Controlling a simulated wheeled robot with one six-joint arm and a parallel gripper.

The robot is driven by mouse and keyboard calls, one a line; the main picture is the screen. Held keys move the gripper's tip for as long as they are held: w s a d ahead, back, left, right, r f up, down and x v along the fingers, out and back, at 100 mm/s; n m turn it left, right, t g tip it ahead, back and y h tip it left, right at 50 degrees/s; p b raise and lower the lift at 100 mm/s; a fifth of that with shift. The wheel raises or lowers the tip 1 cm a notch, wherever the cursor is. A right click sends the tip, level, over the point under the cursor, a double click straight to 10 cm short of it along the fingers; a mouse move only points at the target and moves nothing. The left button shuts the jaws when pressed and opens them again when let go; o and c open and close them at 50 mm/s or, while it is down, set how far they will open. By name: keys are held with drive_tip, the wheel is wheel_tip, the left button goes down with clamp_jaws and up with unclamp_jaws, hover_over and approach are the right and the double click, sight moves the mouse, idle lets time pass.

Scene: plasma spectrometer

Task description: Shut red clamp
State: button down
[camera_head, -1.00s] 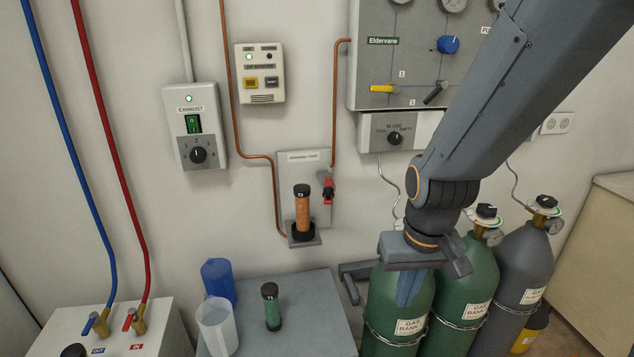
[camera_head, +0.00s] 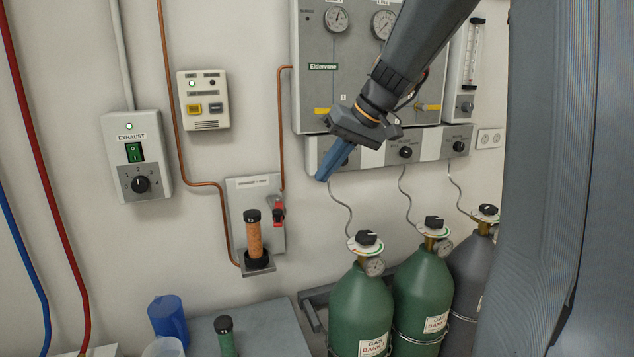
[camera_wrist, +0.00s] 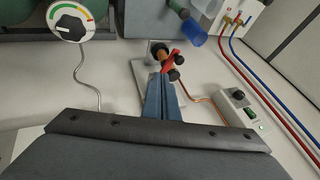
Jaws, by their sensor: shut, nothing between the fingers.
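The red clamp (camera_head: 278,213) is on a grey wall plate (camera_head: 240,195), just right of the top of an orange cartridge with black ends (camera_head: 254,238). In the wrist view the red clamp (camera_wrist: 172,60) shows just beyond my fingertips, partly overlapping the cartridge. My gripper (camera_head: 321,178) has blue fingers, shut and empty, pointing down and left. In the head view it is up and to the right of the clamp, apart from it, in front of the panel's lower strip. The fingers also show together in the wrist view (camera_wrist: 160,82).
Green gas cylinders (camera_head: 362,305) and a grey one stand below right. Copper pipes (camera_head: 282,130) run beside the wall plate. A grey bench (camera_head: 275,330) below holds a green cartridge (camera_head: 226,338) and a blue cup (camera_head: 167,320). The wall between the clamp and my gripper is clear.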

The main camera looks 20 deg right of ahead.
drive_tip(key=w+a+f+p, duration=0.3)
drive_tip(key=a+f, duration=0.4)
drive_tip(key=f, duration=0.1)
drive_tip(key=shift+w+p, duration=0.2)
drive_tip(key=shift+p, duration=0.2)
drive_tip(key=shift+w+d, duration=0.1)
